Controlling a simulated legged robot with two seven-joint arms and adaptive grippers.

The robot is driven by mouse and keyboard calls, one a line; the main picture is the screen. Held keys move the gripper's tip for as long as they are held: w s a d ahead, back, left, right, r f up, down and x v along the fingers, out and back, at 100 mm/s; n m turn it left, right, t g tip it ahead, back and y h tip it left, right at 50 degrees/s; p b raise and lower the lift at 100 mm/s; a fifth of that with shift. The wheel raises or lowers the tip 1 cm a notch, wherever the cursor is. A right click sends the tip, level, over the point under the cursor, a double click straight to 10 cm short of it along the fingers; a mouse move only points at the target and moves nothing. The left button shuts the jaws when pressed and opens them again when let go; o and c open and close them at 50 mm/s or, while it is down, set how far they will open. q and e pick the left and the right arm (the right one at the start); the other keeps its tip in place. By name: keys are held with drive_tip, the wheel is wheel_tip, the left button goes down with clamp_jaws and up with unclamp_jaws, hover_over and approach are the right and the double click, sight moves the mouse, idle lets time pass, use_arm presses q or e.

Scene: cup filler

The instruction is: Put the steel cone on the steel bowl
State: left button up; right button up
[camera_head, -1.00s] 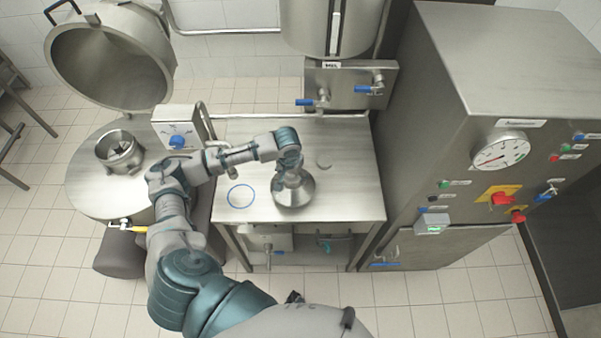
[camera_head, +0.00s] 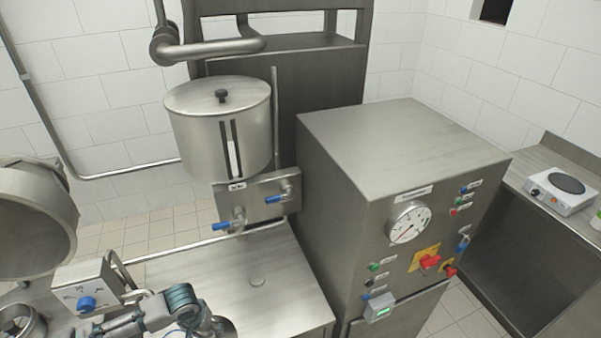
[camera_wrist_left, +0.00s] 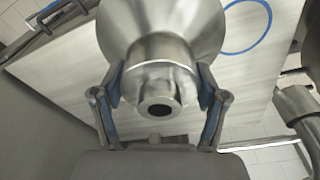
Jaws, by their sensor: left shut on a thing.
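The steel cone (camera_wrist_left: 165,30) fills the upper middle of the left wrist view, its wide end away from me. My left gripper (camera_wrist_left: 160,88) is shut on its narrow neck, one blue-padded finger on each side. In the head view my left gripper (camera_head: 200,322) is at the bottom edge, with a sliver of the cone (camera_head: 223,328) beside it. I cannot tell whether the cone touches the table. An open round steel vessel (camera_head: 38,324), perhaps the steel bowl, is cut off at the lower left. My right gripper is not in view.
The steel table (camera_head: 275,300) has free room right of my gripper. A blue ring (camera_wrist_left: 268,35) marks it. A control box (camera_head: 85,285) and a tilted steel lid (camera_head: 35,225) stand left. A tank (camera_head: 220,135) with taps is behind, and a large steel cabinet (camera_head: 385,150) is right.

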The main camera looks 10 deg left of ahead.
use_arm(q)
drive_tip(key=w+d+r+m, duration=0.1)
drive_tip(key=w+d+r, duration=0.2)
drive_tip(key=w+d, duration=0.35)
drive_tip(key=w+d+r+m, duration=0.1)
drive_tip(key=w+d+r, duration=0.3)
drive_tip(key=d, duration=0.5)
drive_tip(key=s+f+n+p, duration=0.2)
drive_tip(key=s+f+p, duration=0.5)
drive_tip(key=s, duration=0.5)
drive_tip(key=shift+w+a+f+p, duration=0.2)
drive_tip(key=shift+w+a+f, duration=0.6)
drive_tip(key=shift+w+a, duration=1.05)
drive_tip(key=shift+w+a+f+p, duration=0.25)
drive_tip(key=shift+w+a+f, duration=0.7)
drive_tip(key=shift+w, duration=1.65)
drive_tip(key=shift+w+a+f+p, duration=0.2)
drive_tip(key=shift+w+a+f, duration=0.5)
drive_tip(key=shift+w+a, duration=1.2)
drive_tip(key=o, duration=1.8)
drive_tip(key=shift+w+d, duration=0.3)
drive_tip(key=shift+d, duration=0.05)
